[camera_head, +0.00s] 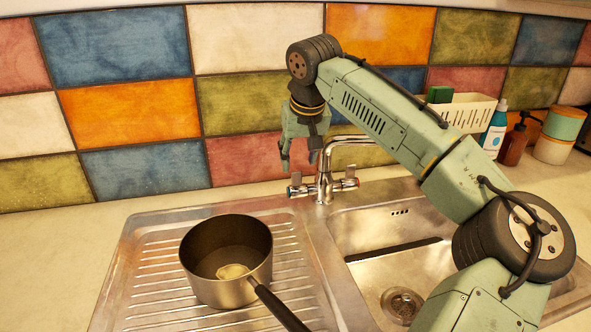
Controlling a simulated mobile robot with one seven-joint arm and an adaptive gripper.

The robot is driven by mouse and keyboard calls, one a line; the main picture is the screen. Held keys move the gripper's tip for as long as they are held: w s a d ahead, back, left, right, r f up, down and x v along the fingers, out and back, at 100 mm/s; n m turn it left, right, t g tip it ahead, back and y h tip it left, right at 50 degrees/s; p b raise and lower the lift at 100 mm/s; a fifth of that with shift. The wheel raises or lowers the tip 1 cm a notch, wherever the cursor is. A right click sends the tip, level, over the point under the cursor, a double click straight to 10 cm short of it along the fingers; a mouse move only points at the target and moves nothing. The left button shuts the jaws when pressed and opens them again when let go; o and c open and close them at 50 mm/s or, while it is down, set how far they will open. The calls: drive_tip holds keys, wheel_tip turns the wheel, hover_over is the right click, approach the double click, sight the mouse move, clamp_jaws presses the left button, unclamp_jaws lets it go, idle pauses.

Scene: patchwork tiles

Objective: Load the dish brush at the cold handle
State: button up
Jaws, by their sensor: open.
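The steel tap (325,170) stands behind the sink with a cross-shaped handle on each side, the left handle (302,190) and the right handle (346,183). Their hot and cold colour marks are too small to tell apart surely. My gripper (300,166) is open, pointing down with nothing between its fingers. It appears just above the left handle, left of the spout; I cannot tell its exact depth. I cannot make out a dish brush anywhere. A round pale thing (233,271) lies in the pot, and I cannot tell what it is.
A steel saucepan (222,292) stands on the ribbed drainboard (150,285), its dark handle pointing front right. The sink basin (385,235) is at right, partly behind my arm. A white caddy (466,112) with a green sponge (440,95), bottles (495,130) and a canister (557,135) stand back right.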

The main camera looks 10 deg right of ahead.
sight(297, 172)
drive_tip(key=p+x, duration=0.1)
drive_tip(key=x, duration=0.5)
drive_tip(key=shift+w+f, duration=0.2)
drive_tip(key=shift+f, duration=0.05)
clamp_jaws()
